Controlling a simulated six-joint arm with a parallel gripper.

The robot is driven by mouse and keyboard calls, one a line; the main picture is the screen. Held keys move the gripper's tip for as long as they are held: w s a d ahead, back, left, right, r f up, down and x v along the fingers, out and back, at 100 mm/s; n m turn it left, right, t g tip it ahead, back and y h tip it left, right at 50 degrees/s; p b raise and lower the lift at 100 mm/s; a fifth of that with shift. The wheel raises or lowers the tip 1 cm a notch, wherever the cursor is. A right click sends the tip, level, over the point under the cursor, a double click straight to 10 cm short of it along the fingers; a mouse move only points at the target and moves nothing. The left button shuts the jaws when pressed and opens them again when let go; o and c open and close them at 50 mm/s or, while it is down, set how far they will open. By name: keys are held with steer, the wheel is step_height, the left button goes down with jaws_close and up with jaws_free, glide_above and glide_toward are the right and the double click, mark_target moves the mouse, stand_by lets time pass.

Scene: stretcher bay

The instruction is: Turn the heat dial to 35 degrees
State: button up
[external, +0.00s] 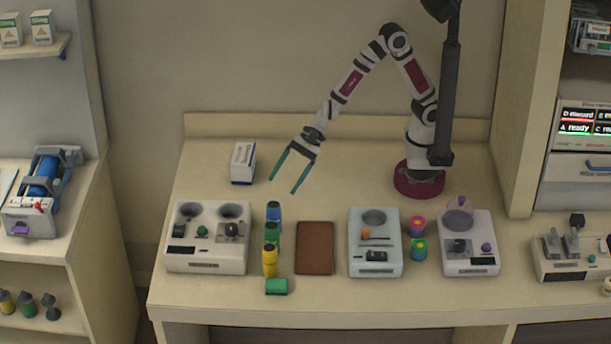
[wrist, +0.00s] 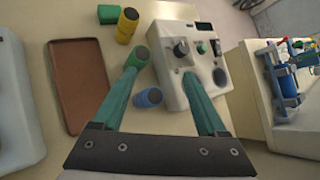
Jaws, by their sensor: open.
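My gripper (external: 283,185) is open and empty, pointing down above the back of the table. In the wrist view its teal fingers (wrist: 161,72) are spread, with nothing between them held. No label reading heat is legible, so I cannot tell which control is the heat dial. The left white unit (external: 208,261) carries a dark dial (external: 232,229), a green knob (external: 202,231), a black switch and a small display. The dial also shows in the wrist view (wrist: 181,47), beyond the fingertips and apart from them. Its setting is unreadable.
Coloured vials (external: 270,260) stand right of the left unit, beside a brown tray (external: 314,248). A pale blue unit (external: 375,257) with an orange lever and a white unit (external: 470,258) with a purple knob stand further right. A white box (external: 243,163) sits behind.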

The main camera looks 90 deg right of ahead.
steer(key=w+d+r+m+t+y, duration=0.2)
steer(key=w+r+m+t, duration=0.1)
steer(key=w+r+m, duration=0.3)
steer(key=m, duration=0.1)
glide_toward(231, 225)
steer(key=x, duration=1)
steer(key=shift+a+f, duration=0.15)
steer(key=shift+a, duration=0.1)
jaws_close()
steer(key=shift+w, duration=0.1)
